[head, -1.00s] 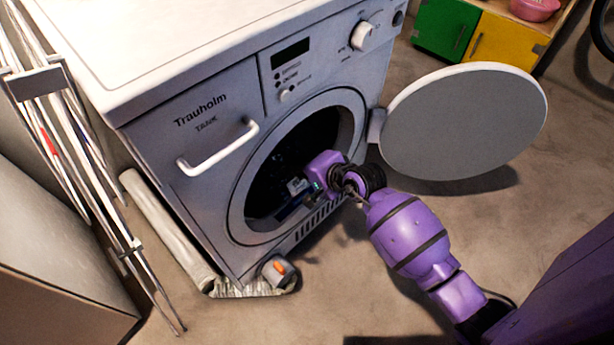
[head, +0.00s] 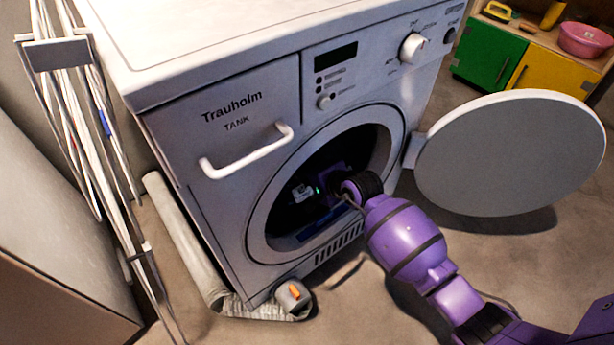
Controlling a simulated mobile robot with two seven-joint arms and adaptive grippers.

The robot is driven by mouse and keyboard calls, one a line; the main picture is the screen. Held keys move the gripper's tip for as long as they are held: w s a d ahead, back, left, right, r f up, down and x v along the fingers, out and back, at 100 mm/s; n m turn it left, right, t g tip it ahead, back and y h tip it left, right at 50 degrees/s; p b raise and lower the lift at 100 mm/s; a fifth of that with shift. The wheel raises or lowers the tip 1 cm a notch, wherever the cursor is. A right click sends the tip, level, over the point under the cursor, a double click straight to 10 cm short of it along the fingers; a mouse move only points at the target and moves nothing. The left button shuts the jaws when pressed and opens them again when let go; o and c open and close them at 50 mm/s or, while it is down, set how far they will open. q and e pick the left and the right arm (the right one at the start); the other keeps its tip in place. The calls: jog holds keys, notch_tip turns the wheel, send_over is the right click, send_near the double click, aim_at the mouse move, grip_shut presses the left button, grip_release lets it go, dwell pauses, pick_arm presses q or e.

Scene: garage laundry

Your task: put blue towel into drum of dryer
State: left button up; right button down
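The dryer (head: 225,160) is a white front-loading machine with its round door open. Its drum (head: 355,150) is dark inside. My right arm comes in from the lower right and through the opening, so my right gripper (head: 305,195) is inside the drum. Its fingers are lost in the dark, and I cannot tell whether they are open or shut. A dark blue strip, probably part of the blue towel (head: 318,232), shows below the gripper at the lower edge of the opening. The rest of it is hidden. My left gripper is not in view.
The open round door (head: 510,150) stands out to the right of the opening, beside my arm. A folded drying rack (head: 95,130) leans at the left. Green and yellow cabinets (head: 495,55) stand at the back right.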

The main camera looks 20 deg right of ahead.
jog(key=shift+w+f, duration=0.15)
jog(key=shift+f, duration=0.05)
jog(key=c, duration=1.6)
grip_release()
jog(key=v, duration=1.2)
